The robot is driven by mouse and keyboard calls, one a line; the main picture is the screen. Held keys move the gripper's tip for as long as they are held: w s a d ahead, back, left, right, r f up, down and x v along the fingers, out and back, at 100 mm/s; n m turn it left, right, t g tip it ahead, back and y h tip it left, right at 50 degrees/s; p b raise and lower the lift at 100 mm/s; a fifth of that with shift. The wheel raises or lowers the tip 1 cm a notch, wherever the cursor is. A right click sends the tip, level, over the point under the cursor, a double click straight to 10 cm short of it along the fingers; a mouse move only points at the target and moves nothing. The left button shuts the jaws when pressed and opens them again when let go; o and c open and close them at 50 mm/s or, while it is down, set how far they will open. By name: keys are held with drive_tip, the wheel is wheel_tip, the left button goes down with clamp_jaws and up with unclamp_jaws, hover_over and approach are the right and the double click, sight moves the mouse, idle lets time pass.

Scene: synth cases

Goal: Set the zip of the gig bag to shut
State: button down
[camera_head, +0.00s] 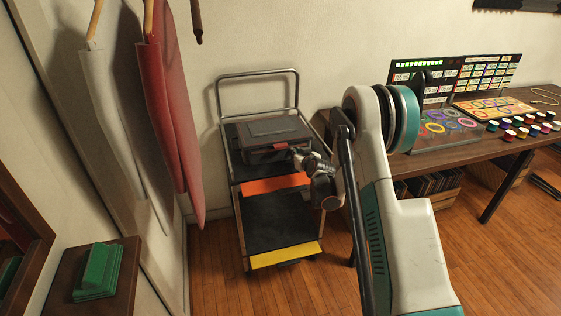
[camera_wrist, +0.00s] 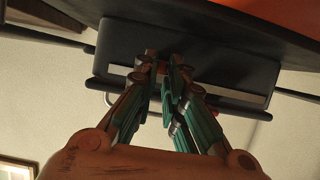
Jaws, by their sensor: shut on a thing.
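A dark case (camera_head: 273,131), the only bag-like thing here, lies on the top shelf of a trolley; I take it for the gig bag. My gripper (camera_head: 300,158) is at its front right side. In the wrist view the dark case (camera_wrist: 215,52) fills the upper middle, with a pale strip (camera_wrist: 228,92) along its edge. My gripper (camera_wrist: 166,72) is shut at that edge, by a small reddish part (camera_wrist: 151,54) that looks like the zip pull. The fingers hide most of what they hold, and how far the zip is open cannot be told.
The trolley (camera_head: 284,256) has a rail handle at the back and an empty lower shelf. A table (camera_head: 438,152) with boards, rings and spools stands to the right. Aprons (camera_head: 172,110) hang on the left. A green block (camera_head: 98,270) sits at lower left. Floor is clear before the trolley.

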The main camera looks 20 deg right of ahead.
drive_tip(key=d, duration=0.6)
drive_tip(key=shift+d, duration=0.4)
drive_tip(key=c, duration=1.6)
unclamp_jaws()
drive_tip(key=shift+d, duration=0.1)
drive_tip(key=shift+c, duration=0.2)
drive_tip(key=v, duration=1.2)
drive_tip(key=shift+r, duration=0.1)
